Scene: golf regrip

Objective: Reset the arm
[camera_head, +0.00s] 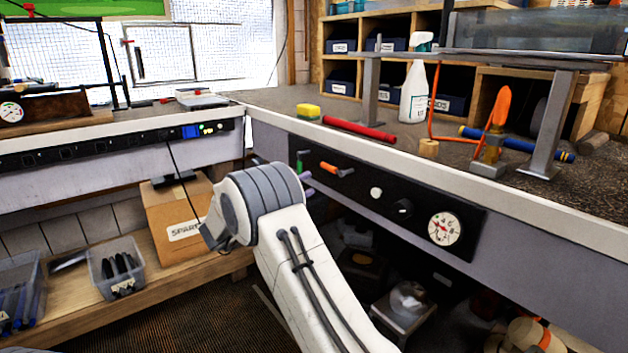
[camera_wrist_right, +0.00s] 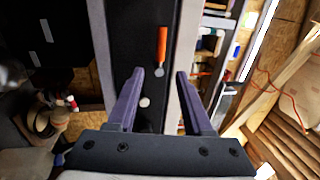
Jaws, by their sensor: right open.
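My right arm rises from the bottom of the head view, and its bulky white and grey wrist hides most of the right gripper (camera_head: 305,181). Its purple fingers just show beside the front panel of the right bench. In the right wrist view the right gripper (camera_wrist_right: 160,73) is open, with a wide empty gap between its two purple fingers. An orange handle (camera_head: 335,169) sticks out of the black panel (camera_head: 375,207). It also shows in the right wrist view (camera_wrist_right: 162,46), just beyond the fingertips. My left gripper is not in view.
The right bench carries a red grip (camera_head: 359,130), a yellow sponge (camera_head: 308,112), a spray bottle (camera_head: 414,92) and a metal stand (camera_head: 548,125). A gauge (camera_head: 444,229) sits in the panel. A cardboard box (camera_head: 180,218) and clear bins (camera_head: 117,267) are on the low left shelf.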

